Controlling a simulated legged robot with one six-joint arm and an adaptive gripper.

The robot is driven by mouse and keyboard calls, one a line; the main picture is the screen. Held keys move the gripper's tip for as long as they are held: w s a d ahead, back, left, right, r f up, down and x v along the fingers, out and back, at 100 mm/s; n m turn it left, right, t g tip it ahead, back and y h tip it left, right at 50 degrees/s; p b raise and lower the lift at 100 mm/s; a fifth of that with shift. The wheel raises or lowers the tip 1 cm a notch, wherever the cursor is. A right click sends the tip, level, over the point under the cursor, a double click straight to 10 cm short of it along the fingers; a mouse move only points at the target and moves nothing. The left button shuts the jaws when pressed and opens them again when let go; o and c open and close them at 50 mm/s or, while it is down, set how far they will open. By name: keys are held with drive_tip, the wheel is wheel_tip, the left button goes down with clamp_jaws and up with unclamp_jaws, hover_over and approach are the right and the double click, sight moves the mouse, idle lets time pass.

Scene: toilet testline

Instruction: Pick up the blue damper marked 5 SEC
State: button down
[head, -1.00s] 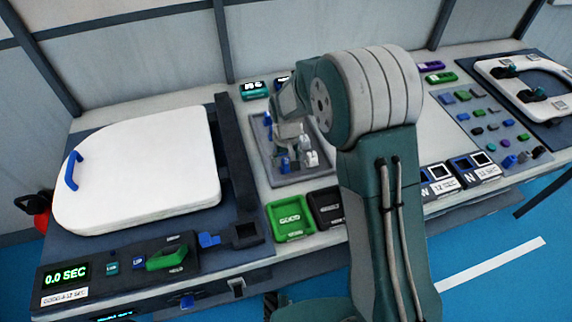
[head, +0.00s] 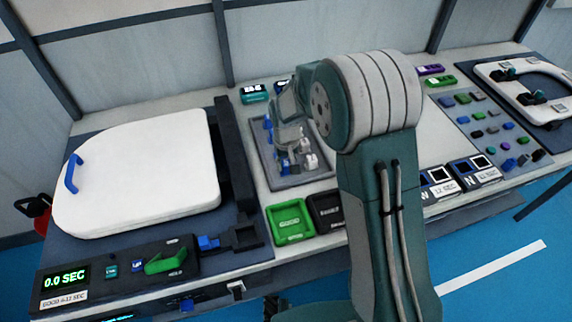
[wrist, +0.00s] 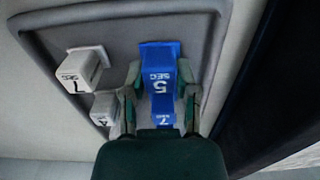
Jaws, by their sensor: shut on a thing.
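The blue damper marked 5 SEC (wrist: 160,72) is between the two fingers of my gripper (wrist: 162,98) in the wrist view, and the fingers are shut on it. Another blue damper marked 7 (wrist: 163,112) lies just below it in the picture, partly hidden by my gripper. In the head view my gripper (head: 291,140) reaches down over the grey tray (head: 262,160); my arm hides part of it. I cannot tell whether the held damper is clear of the tray floor.
White dampers marked 7 SEC (wrist: 83,68) and 4 (wrist: 104,107) stand left of my gripper in the wrist view. The white toilet lid (head: 140,170) is left of the tray. A green GOOD bin (head: 290,222) and a black bin (head: 328,209) are in front.

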wheel_tip(320, 180, up, 3)
drive_tip(key=shift+f, duration=0.2)
drive_tip(key=s+d+r, duration=0.4)
drive_tip(key=s+r, duration=0.5)
drive_tip(key=s, duration=0.4)
drive_tip(key=shift+s+r, duration=0.25)
drive_tip(key=shift+r, duration=0.15)
